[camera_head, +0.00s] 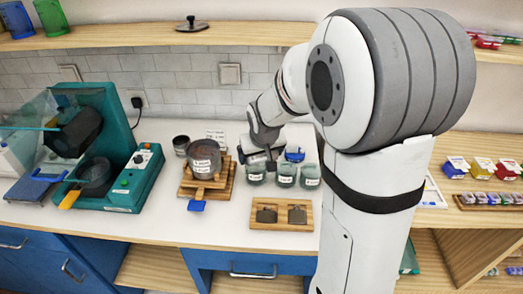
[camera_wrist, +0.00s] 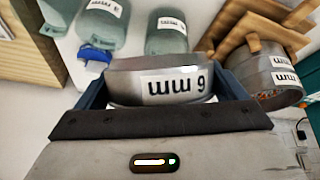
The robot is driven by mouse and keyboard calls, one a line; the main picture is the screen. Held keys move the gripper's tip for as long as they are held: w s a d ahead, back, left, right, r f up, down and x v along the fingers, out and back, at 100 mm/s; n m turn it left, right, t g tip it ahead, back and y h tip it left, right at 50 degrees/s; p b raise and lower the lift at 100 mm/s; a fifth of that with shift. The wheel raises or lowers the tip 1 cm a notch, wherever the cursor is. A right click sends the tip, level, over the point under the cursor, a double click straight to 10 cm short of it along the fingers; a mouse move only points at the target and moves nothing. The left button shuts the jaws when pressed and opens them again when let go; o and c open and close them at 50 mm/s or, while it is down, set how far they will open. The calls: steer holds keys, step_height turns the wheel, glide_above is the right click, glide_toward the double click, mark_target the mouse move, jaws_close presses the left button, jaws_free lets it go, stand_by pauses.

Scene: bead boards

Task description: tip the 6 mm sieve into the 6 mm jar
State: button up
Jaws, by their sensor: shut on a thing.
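The 6 mm sieve (camera_wrist: 125,86) is a grey round pan with a white label, which reads upside down in the wrist view. My gripper (camera_wrist: 155,95) is shut on it, with a dark blue jaw at each side. Three green-tinted glass jars (camera_head: 286,176) stand in that row. Their labels are too small to read, so I cannot tell which is the 6 mm jar. The sieve's inside is hidden.
A labelled grey sieve stack (camera_head: 203,150) stands on a wooden stand to the left. Coloured beads show at its edge in the wrist view (camera_wrist: 277,97). A wooden board (camera_head: 281,226) lies in front of the jars. A teal machine (camera_head: 128,170) fills the left.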

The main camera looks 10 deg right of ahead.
steer(key=shift+w+r+g+p, duration=0.2)
steer(key=shift+g+p, duration=0.6)
steer(key=shift+p, duration=1.3)
steer(key=shift+w+r+g+p, duration=0.2)
steer(key=shift+g+p, duration=0.6)
steer(key=shift+p, duration=1.25)
steer(key=shift+w+f, duration=0.1)
steer(key=shift+f, duration=0.15)
steer(key=shift+a+r, duration=0.1)
steer(key=shift+r, duration=0.05)
steer(key=shift+w+g+p, duration=0.15)
steer(key=shift+g+p, duration=0.25)
steer(key=shift+p, duration=0.1)
steer(key=shift+w+g+h+p, duration=0.35)
steer(key=shift+g+p, duration=0.55)
steer(key=shift+p, duration=0.6)
steer(key=shift+w+f+g+p, duration=0.25)
steer(key=shift+g+p, duration=0.15)
steer(key=shift+g, duration=0.3)
steer(key=shift+w+g, duration=0.3)
steer(key=shift+g, duration=0.3)
steer(key=shift+f, duration=0.1)
steer(key=shift+w+a+n+g, duration=0.1)
steer(key=shift+w+n+g, duration=0.25)
steer(key=shift+g, duration=0.55)
